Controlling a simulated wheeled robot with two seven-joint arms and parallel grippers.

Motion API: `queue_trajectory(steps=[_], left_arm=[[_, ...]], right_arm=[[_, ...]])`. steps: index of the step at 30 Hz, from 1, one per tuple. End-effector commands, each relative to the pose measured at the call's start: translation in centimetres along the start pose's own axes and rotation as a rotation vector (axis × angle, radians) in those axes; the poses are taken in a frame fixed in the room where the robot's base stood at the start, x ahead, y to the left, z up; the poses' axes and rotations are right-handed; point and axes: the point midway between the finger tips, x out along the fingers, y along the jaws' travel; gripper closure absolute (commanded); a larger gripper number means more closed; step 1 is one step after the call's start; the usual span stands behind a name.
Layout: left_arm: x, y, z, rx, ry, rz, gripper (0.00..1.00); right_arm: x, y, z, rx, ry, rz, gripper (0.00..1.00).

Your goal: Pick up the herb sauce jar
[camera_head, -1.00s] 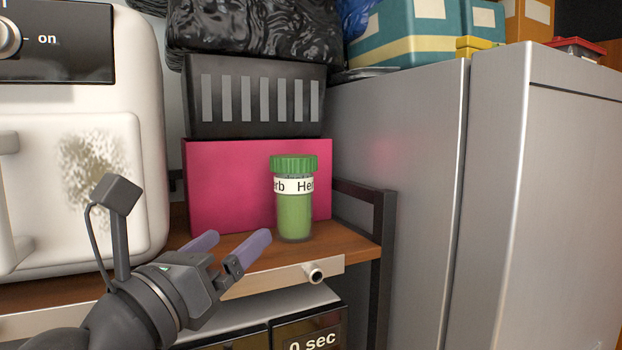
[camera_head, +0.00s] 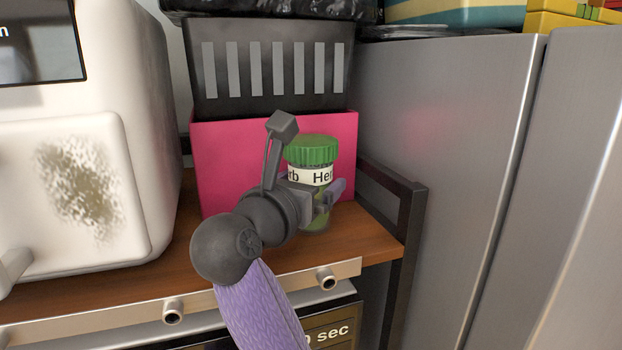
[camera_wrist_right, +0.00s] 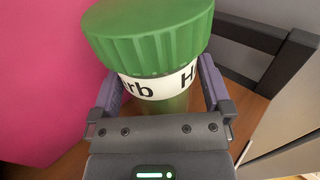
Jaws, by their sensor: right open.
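The herb sauce jar (camera_head: 311,152) has a ribbed green lid, a white label and green contents. It stands upright on the wooden shelf, in front of a pink box. My right gripper (camera_head: 328,200) is at the jar and hides part of its lower body in the head view. In the right wrist view the jar (camera_wrist_right: 150,45) sits between the two purple fingers of the right gripper (camera_wrist_right: 155,88), one on each side. The fingers are open; whether either touches the jar is hard to tell. My left gripper is not in view.
The pink box (camera_head: 225,150) with a dark slotted basket (camera_head: 270,65) on top stands behind the jar. A white stained appliance (camera_head: 90,190) is at left. A dark shelf-end frame (camera_head: 400,195) and a grey metal cabinet (camera_head: 450,130) are at right. The shelf's front (camera_head: 350,235) is bare.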

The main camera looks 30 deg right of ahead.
Motion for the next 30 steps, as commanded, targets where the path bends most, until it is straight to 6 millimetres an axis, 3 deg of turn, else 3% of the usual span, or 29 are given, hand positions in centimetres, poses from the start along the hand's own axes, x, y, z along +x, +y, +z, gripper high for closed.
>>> queue_trajectory(steps=[2,16,25,30], left_arm=[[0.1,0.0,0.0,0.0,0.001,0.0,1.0],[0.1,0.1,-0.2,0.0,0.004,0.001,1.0],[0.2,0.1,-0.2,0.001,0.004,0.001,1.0],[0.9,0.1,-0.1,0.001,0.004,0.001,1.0]], right_arm=[[0.0,0.0,-0.1,0.0,0.0,0.0,0.0],[-0.1,0.0,-0.1,-0.001,0.0,0.0,1.0],[-0.1,0.0,0.2,0.001,-0.001,0.0,1.0],[-0.1,0.0,2.8,0.007,-0.002,0.003,1.0]])
